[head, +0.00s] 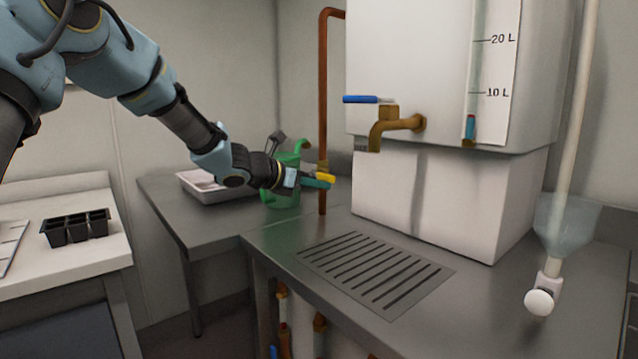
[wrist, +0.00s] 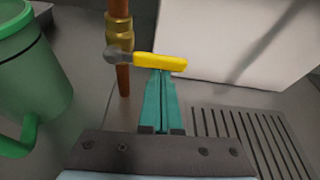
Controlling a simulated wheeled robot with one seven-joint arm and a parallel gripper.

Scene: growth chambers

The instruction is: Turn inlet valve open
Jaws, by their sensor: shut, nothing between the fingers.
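The inlet valve has a yellow lever handle (head: 322,178) on a vertical copper pipe (head: 323,100). In the wrist view the yellow handle (wrist: 160,62) points sideways to the right from the brass valve body (wrist: 119,32), across the pipe. My gripper (head: 318,183) has teal fingers that are shut with nothing between them. In the wrist view the fingertips (wrist: 160,80) are right at the near side of the handle, close under its middle. I cannot tell whether they touch it.
A green watering can (head: 283,185) stands just left of the pipe, near my gripper. A white tank (head: 430,60) with a blue-handled brass tap (head: 375,100) sits on a white block at the right. A slotted drain (head: 375,268) lies in the metal bench. A clear funnel (head: 565,225) hangs far right.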

